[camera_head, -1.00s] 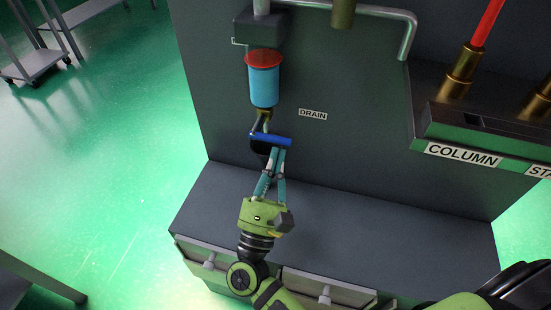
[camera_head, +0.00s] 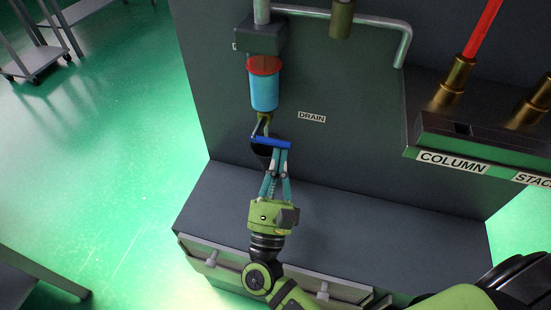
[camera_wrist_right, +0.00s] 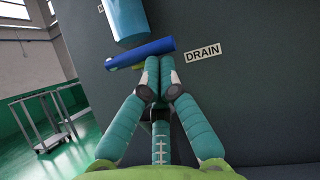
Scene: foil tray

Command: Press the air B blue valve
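The blue valve (camera_head: 270,142) is a bar-shaped handle below a light-blue cylinder with a red top, left of the DRAIN label. It also shows in the right wrist view (camera_wrist_right: 140,53), as a tilted bar across the top of the fingers. My right gripper (camera_head: 280,151) has its teal fingertips right at the handle's lower side. In the right wrist view the fingertips (camera_wrist_right: 154,66) are together just under the bar; I cannot tell whether they touch it. Nothing shows held between them. My left gripper is not in view.
The light-blue cylinder (camera_head: 264,90) hangs above the handle on the dark panel. The DRAIN label (camera_head: 312,117) is to its right. A ledge with the COLUMN label (camera_head: 452,162) and brass fittings juts out at right. The grey bench top (camera_head: 390,205) is bare below.

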